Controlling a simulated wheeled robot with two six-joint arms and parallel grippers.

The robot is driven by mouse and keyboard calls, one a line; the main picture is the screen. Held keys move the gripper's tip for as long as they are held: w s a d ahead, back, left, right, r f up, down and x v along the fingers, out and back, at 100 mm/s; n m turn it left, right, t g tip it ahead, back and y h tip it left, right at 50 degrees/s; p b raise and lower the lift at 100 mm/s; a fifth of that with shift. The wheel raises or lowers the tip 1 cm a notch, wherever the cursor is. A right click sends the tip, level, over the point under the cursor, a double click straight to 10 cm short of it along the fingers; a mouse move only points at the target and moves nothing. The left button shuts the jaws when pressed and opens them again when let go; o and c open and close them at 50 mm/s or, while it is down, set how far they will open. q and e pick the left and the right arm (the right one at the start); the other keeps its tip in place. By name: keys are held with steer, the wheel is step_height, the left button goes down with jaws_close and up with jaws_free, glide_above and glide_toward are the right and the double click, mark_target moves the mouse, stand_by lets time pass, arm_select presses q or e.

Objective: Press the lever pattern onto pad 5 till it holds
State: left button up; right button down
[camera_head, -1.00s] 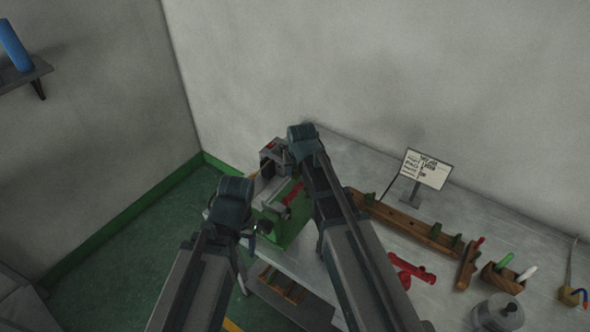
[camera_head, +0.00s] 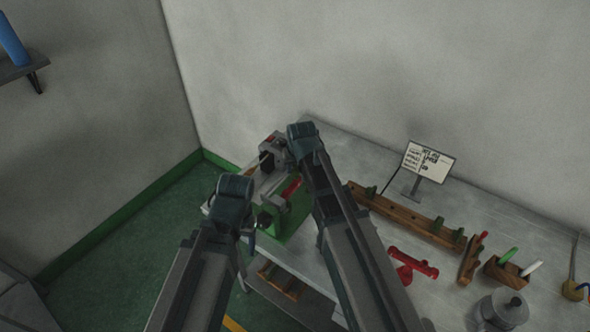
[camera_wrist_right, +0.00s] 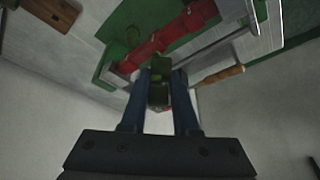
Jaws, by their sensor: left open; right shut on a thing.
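My right gripper (camera_wrist_right: 158,100) is shut on a small dark green piece (camera_wrist_right: 158,72) in the right wrist view. I cannot tell for sure whether this piece is the lever pattern. Just beyond it is a red bar (camera_wrist_right: 160,42) over a green plate (camera_wrist_right: 118,45). In the head view my right wrist hides the gripper, beside a green fixture (camera_head: 280,217) carrying a red bar (camera_head: 290,188). My left gripper (camera_head: 249,235) is open at the fixture's left side, with its fingertips mostly hidden. I cannot read any pad number.
A wooden rail (camera_head: 402,213) with green pieces on it lies along the bench. A red part (camera_head: 413,263), a wooden holder (camera_head: 506,273), a grey pot (camera_head: 502,309) and a sign (camera_head: 428,161) stand to the right. A grey machine (camera_head: 272,152) stands behind the fixture.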

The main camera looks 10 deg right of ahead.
steer(key=shift+f+b, duration=0.5)
steer(key=shift+b, duration=0.05)
stand_by(2.4)
jaws_free()
stand_by(0.4)
step_height(320, 180, up, 7)
steer(key=p, duration=0.7)
stand_by(0.4)
stand_by(0.3)
